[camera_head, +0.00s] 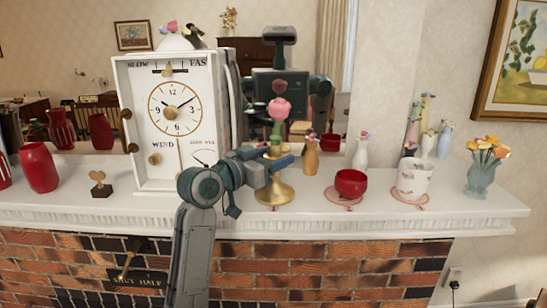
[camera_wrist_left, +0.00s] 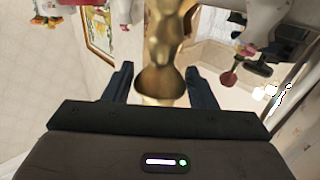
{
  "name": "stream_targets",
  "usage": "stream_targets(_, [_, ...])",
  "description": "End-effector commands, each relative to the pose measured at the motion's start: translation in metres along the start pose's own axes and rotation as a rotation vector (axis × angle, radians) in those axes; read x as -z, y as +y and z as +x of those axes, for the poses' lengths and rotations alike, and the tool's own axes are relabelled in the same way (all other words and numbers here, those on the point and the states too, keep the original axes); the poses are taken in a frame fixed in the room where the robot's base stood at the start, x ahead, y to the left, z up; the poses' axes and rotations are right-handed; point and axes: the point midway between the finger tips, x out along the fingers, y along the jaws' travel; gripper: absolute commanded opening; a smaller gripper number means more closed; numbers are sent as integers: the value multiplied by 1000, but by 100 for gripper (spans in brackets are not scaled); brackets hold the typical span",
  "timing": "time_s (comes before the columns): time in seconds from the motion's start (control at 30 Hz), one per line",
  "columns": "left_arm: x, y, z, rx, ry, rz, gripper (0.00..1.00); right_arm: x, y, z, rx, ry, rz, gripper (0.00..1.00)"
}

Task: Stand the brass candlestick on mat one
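The brass candlestick (camera_head: 273,192) is upright at the mantel's front, right of the clock; whether its base touches the shelf I cannot tell. My left gripper (camera_head: 276,166) reaches it from the left at stem height. In the left wrist view the brass stem (camera_wrist_left: 163,78) is between the two fingers (camera_wrist_left: 160,80), whose inner faces meet its flared part on both sides. Two round pink mats lie to the right: one (camera_head: 345,207) under a red bowl, one (camera_head: 410,199) under a white patterned cup. I cannot tell which is mat one. My right gripper is out of view.
A white clock (camera_head: 172,118) stands left of my arm. The red bowl (camera_head: 351,184), white cup (camera_head: 414,176), small vases (camera_head: 361,153) and a flower vase (camera_head: 482,174) stand to the right. A mirror backs the white mantel (camera_head: 450,210).

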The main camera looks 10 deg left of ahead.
Motion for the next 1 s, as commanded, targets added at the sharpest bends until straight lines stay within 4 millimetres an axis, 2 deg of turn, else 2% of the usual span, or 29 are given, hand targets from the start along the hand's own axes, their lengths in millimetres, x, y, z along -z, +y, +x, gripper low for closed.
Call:
stream_targets(0.27, [2,0,-2,1,0,1,52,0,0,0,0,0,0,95])
stream_targets(0.37, [0,-1,-14,2,0,3,52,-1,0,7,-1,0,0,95])
stream_targets(0.7, [-1,-2,-81,4,-1,7,52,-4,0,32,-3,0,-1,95])
stream_targets(1.0, [1,-1,-114,2,0,3,52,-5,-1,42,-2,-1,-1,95])
